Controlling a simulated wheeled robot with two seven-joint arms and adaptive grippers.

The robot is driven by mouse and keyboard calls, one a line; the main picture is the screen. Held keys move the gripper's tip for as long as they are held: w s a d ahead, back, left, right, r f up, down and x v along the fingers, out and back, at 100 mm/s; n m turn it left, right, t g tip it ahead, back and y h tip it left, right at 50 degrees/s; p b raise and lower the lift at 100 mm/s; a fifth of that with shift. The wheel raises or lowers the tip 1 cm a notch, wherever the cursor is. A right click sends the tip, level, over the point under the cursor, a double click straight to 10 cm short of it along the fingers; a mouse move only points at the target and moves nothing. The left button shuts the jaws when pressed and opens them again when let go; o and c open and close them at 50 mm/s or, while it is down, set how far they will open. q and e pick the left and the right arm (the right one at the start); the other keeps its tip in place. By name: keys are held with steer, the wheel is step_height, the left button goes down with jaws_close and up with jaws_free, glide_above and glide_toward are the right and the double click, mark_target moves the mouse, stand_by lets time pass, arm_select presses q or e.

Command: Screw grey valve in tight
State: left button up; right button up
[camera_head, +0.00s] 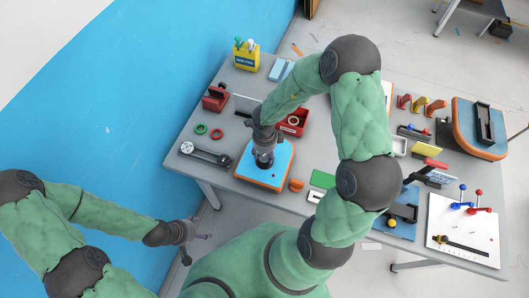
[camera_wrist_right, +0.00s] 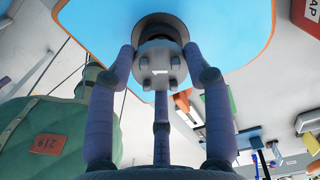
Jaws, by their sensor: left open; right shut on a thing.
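The blue inflatable board (camera_head: 248,172) with an orange rim lies near the table's front edge; it also shows in the wrist view (camera_wrist_right: 100,25). The grey valve (camera_wrist_right: 160,72), round and knobbed with a white mark, stands at a round collar (camera_wrist_right: 155,22) on the board. Its thread and seating depth are hidden. My right gripper (camera_head: 263,158) comes down over the board, its fingers shut around the valve's sides; it covers the valve in the head view. My left gripper (camera_head: 200,237) is open and empty, low in front of the table's left end.
Several tools and boards fill the right side.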

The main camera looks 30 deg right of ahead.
mark_target(265, 155)
stand_by(0.4)
steer(key=shift+p, duration=0.5)
steer(key=shift+p, duration=0.6)
stand_by(0.3)
steer(key=shift+f+b, duration=0.55)
steer(key=shift+f, duration=0.55)
steer(key=o, duration=1.2)
steer(key=shift+r, duration=0.1)
step_height(265, 155, up, 12)
